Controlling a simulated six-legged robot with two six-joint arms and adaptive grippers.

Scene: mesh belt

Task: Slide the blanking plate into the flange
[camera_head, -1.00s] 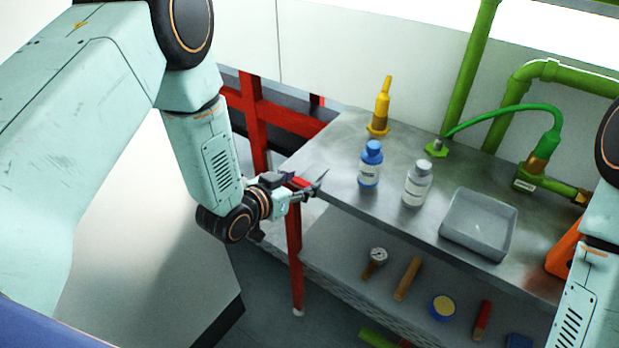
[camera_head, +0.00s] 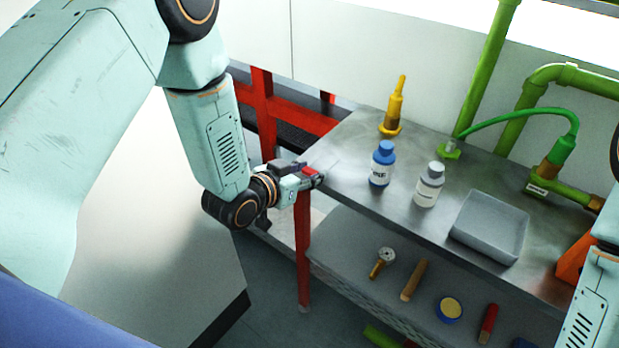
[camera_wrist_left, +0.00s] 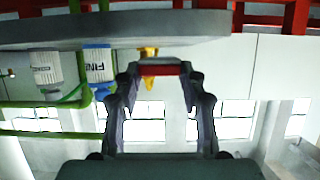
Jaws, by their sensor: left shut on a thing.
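My left gripper (camera_head: 314,178) is shut on a small red piece (camera_head: 309,170) at the near left corner of the steel table. In the left wrist view the red piece (camera_wrist_left: 160,70) lies as a short bar between the fingertips of my left gripper (camera_wrist_left: 160,67). A thin grey edge shows faintly beyond the fingers; I cannot tell whether it belongs to the held piece. I cannot make out a separate blanking plate. No flange is clearly recognisable; a green pipe fitting with a brass-coloured part (camera_head: 548,172) stands at the right. My right gripper is out of view.
Green pipes (camera_head: 485,70) rise behind.

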